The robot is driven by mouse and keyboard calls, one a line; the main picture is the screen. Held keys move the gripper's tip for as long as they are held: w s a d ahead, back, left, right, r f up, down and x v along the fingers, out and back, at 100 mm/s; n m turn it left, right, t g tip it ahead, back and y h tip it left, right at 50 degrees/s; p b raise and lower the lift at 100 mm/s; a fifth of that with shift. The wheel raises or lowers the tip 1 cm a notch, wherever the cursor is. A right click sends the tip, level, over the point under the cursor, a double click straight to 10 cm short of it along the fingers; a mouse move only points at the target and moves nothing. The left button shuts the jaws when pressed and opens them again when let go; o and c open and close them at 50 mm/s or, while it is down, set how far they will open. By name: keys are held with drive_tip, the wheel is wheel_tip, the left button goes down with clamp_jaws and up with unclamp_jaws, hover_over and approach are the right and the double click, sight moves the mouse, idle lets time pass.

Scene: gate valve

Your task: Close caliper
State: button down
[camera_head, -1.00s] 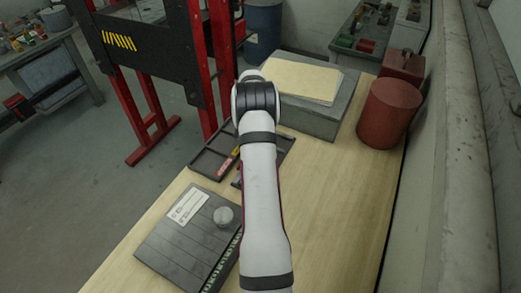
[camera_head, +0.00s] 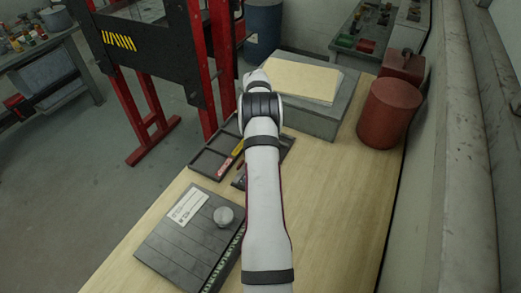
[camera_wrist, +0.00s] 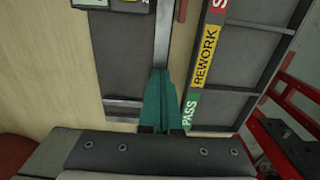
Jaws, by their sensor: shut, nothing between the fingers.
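My gripper (camera_wrist: 160,100) shows in the wrist view with its teal fingers together and nothing held between them. A long grey metal strip (camera_wrist: 162,35), which looks like the caliper's beam, runs up from behind the fingertips over a dark tray (camera_wrist: 126,60). A short metal bar (camera_wrist: 122,108), perhaps a caliper jaw, lies left of the fingers. A dark block with a small display (camera_wrist: 125,4) is cut off at the top edge. The fingers hide part of the metal, so I cannot tell whether they touch it. In the head view my arm hides the gripper and the caliper.
A sorting tray (camera_head: 207,163) with PASS and REWORK labels (camera_wrist: 205,55) lies beside the dark tray. A grey block (camera_head: 312,119) and red cylinder (camera_head: 388,113) stand behind.

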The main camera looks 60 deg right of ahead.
drive_tip(key=shift+d, duration=1.3)
drive_tip(key=shift+r, duration=0.1)
drive_tip(key=shift+r, duration=0.4)
drive_tip(key=shift+a, duration=0.65)
drive_tip(key=shift+r, duration=3.5)
